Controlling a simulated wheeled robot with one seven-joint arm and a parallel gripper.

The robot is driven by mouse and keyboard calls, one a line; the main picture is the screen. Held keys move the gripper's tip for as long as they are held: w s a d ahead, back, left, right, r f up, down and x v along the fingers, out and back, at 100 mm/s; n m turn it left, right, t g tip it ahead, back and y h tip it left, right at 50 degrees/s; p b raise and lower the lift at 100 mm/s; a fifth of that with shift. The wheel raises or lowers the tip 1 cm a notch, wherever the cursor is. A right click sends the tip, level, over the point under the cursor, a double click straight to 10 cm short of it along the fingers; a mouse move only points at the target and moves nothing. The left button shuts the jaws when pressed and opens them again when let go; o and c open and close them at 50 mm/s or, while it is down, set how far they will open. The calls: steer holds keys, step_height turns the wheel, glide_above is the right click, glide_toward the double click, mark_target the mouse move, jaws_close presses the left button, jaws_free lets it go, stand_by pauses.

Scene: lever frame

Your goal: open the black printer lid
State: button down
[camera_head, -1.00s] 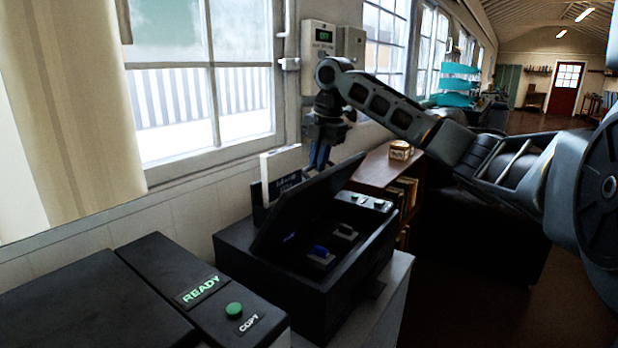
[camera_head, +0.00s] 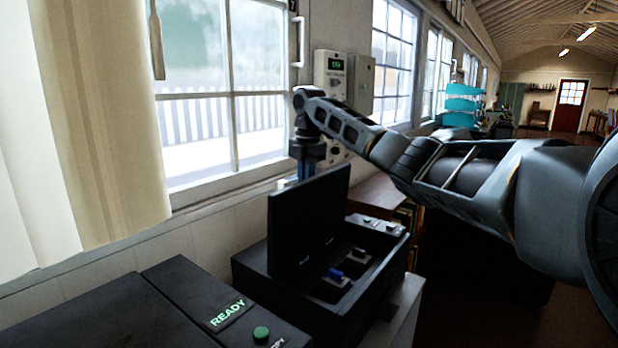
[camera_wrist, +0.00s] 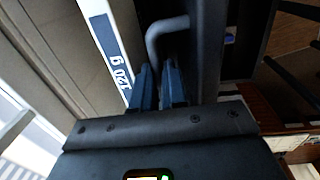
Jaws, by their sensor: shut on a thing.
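The black printer lid (camera_head: 312,222) stands close to upright on the black printer box (camera_head: 262,285), whose inside is uncovered. In the wrist view the lid is a dark edge-on strip (camera_wrist: 207,45). A curved grey handle (camera_wrist: 160,35) comes off it. My gripper (camera_head: 308,172) is at the lid's upper edge, on the window side; the lid hides its fingertips in the head view. In the wrist view the blue fingers of my gripper (camera_wrist: 158,82) are close together, shut on the handle's near end.
A black unit with a READY label (camera_head: 228,314) and green button (camera_head: 261,334) stands at front left. The window wall (camera_head: 200,235) is close behind the lid. A white strip with lettering (camera_wrist: 108,45) runs beside my fingers. A wooden shelf (camera_head: 375,192) stands beyond the printer.

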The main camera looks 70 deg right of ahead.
steer(key=shift+a+f, duration=0.15)
steer(key=shift+f, duration=0.2)
steer(key=c, duration=1.4)
jaws_free()
steer(key=shift+w, duration=0.1)
steer(key=shift+o, duration=1.2)
steer(key=shift+r, duration=0.15)
steer(key=shift+r, duration=0.15)
steer(key=shift+s+r+b, duration=0.2)
steer(key=shift+r+b, duration=0.6)
steer(key=shift+r, duration=3)
